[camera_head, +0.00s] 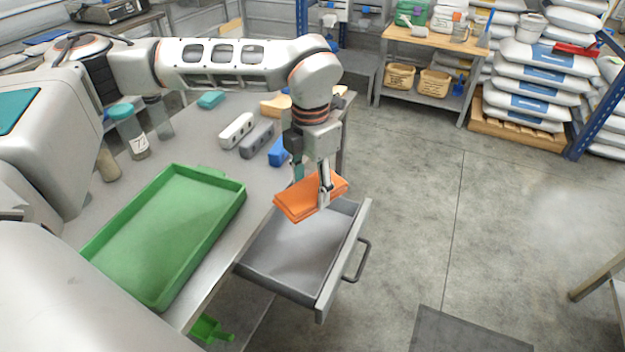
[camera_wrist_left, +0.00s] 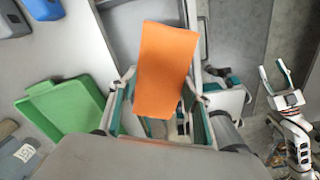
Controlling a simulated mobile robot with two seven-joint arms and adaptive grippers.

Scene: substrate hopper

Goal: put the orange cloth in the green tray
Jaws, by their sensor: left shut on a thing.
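The orange cloth (camera_head: 296,199), a folded flat pad, is held above the open drawer, off the table's edge. My left gripper (camera_head: 318,190) is shut on it, with one finger on the near side. The cloth also shows in the left wrist view (camera_wrist_left: 167,70), standing out between the fingers. The green tray (camera_head: 236,200) is a shallow, empty tray on the table to the left of the cloth; part of it shows in the left wrist view (camera_wrist_left: 62,108). My right gripper (camera_wrist_left: 280,88) shows only in the left wrist view, at the right, open and empty.
The grey drawer (camera_head: 290,255) is pulled out and looks empty. White (camera_head: 237,131), grey (camera_head: 257,139) and blue (camera_head: 279,152) blocks lie behind the tray. A teal-lidded jar (camera_head: 130,135) stands left. A green scoop (camera_head: 207,329) lies below the table.

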